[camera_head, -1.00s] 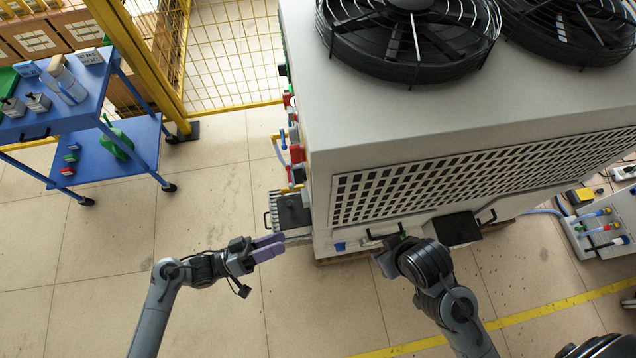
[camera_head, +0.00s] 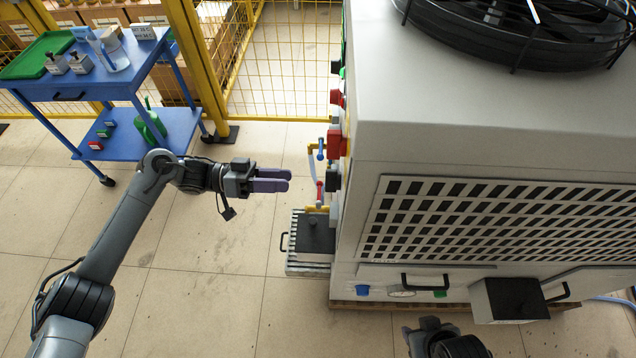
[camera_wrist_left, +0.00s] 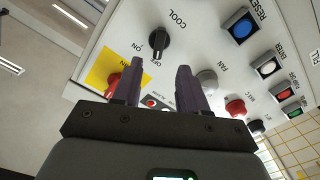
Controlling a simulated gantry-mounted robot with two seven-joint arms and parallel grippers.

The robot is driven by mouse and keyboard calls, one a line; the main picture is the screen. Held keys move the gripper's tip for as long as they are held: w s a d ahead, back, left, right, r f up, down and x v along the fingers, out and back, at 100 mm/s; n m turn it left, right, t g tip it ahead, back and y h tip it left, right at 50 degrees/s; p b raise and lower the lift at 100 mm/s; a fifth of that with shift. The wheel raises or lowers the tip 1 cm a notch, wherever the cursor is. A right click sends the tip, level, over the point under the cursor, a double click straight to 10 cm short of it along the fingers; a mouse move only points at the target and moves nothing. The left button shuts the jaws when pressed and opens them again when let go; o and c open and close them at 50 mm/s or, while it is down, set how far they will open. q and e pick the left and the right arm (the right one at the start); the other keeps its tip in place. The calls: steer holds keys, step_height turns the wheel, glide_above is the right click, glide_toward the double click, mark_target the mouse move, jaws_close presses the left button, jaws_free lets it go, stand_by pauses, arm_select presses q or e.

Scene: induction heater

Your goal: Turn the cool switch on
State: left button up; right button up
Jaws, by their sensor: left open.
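My left gripper (camera_wrist_left: 160,70) is open and empty. Its two purple fingers point at the panel, with the knob beyond and between their tips and no visible contact. In the head view my left gripper (camera_head: 287,180) is left of the big white cabinet (camera_head: 450,120). The panel faces away there, so the switch cannot be made out. Part of my right arm shows at the bottom edge.
Near the switch are a red knob on a yellow plate (camera_wrist_left: 108,72), a grey fan knob (camera_wrist_left: 207,80) and a blue reset button (camera_wrist_left: 242,27). A blue cart (camera_head: 95,80) stands at the upper left before a yellow fence (camera_head: 285,70).

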mark_target(333, 181)
arm_select(q)
steer(key=d, duration=0.9)
steer(key=shift+s+b, duration=0.15)
steer(key=shift+b, duration=0.3)
jaws_close()
